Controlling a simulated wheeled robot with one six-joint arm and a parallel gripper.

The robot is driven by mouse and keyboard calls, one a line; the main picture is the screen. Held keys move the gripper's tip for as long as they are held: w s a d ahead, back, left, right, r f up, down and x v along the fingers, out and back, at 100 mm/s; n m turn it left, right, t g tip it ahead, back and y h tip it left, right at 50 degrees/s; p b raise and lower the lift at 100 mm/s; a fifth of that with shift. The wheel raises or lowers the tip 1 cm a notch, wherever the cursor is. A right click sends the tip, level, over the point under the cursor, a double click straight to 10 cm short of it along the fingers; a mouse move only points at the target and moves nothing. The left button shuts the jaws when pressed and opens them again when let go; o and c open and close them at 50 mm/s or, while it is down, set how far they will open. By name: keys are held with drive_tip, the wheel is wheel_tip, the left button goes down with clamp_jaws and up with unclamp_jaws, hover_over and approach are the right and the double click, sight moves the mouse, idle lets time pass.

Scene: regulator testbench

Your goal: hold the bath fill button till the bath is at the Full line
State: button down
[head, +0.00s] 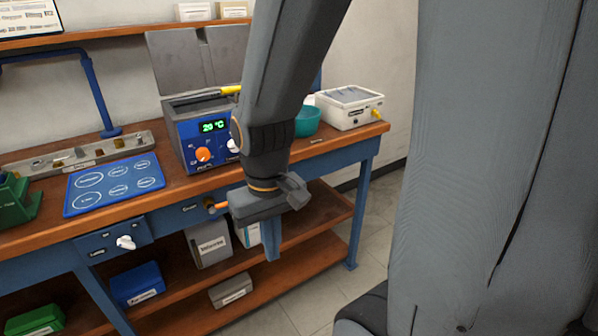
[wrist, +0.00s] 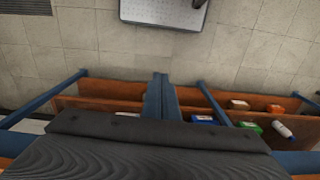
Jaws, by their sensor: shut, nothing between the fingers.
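The bath (head: 205,131) is a blue-fronted unit on the bench with a green display reading about 20 °C, an orange knob (head: 203,155) and a white control (head: 234,145) partly hidden by my arm. I cannot tell which control is the fill button. The Full line and water level are not visible. My gripper (head: 271,256) is shut and empty, pointing down in front of the bench edge, below and right of the bath front and apart from it. Its closed fingers also show in the wrist view (wrist: 160,80), above shelves and floor.
An orange handle (head: 216,206) sticks out from the bench front close beside my gripper. A white switch (head: 125,242) is further left. A teal bowl (head: 308,121) and white box (head: 349,107) stand right of my arm. Boxes fill the lower shelves.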

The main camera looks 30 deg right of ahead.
drive_tip(key=shift+w, duration=0.1)
idle(0.3)
drive_tip(key=w+d+f+m+t+y+p, duration=0.1)
drive_tip(key=w+d+f+m+t+y, duration=0.2)
drive_tip(key=w+d+m, duration=0.5)
drive_tip(key=w+d+f+m+t+y+p, duration=0.2)
drive_tip(key=d+m, duration=0.9)
drive_tip(key=m, duration=1.1)
drive_tip(key=w+f+t+y, duration=0.2)
drive_tip(key=w+t, duration=0.2)
drive_tip(key=w, duration=0.2)
drive_tip(key=shift+w+m+t+y, duration=0.3)
drive_tip(key=shift+w+m+y, duration=0.1)
drive_tip(key=shift+w, duration=0.15)
